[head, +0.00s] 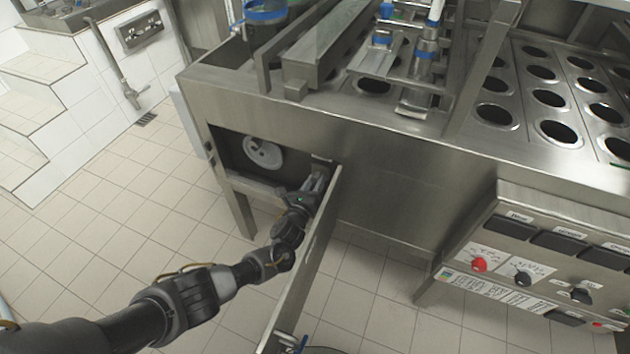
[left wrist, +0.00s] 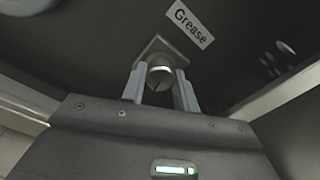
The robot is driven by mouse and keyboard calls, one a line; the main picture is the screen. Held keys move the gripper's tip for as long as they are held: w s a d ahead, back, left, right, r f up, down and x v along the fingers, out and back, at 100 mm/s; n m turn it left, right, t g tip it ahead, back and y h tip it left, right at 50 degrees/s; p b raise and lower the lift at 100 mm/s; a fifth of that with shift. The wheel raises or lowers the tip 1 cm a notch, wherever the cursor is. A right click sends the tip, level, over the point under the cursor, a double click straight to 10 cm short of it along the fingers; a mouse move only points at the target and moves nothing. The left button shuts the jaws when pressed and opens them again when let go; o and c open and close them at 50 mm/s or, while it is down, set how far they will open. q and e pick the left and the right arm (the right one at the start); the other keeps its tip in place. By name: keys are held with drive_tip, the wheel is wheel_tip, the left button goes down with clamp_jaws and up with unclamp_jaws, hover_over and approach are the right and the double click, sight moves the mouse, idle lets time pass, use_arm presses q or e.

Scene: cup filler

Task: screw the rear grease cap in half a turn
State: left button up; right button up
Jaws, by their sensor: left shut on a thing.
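In the left wrist view a round metal grease cap (left wrist: 159,74) sits on a square plate (left wrist: 163,50), beside a white label reading "Grease" (left wrist: 187,23). My left gripper (left wrist: 160,84) is shut on this cap, one finger on each side. In the head view my left gripper (head: 318,176) reaches into the open compartment at the machine's lower left, near its right edge. The cap is hidden there by the gripper and the open door. I cannot tell from these frames whether another grease cap is present. My right gripper is not in view.
The open compartment door (head: 305,265) stands close along the right of my left arm. A pale handwheel (head: 263,153) is inside the compartment, left of the gripper. A control panel (head: 540,262) juts out at the right. Tiled floor (head: 120,215) is clear at left.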

use_arm(q)
drive_tip(key=shift+m, duration=1.1)
drive_tip(key=o, duration=1)
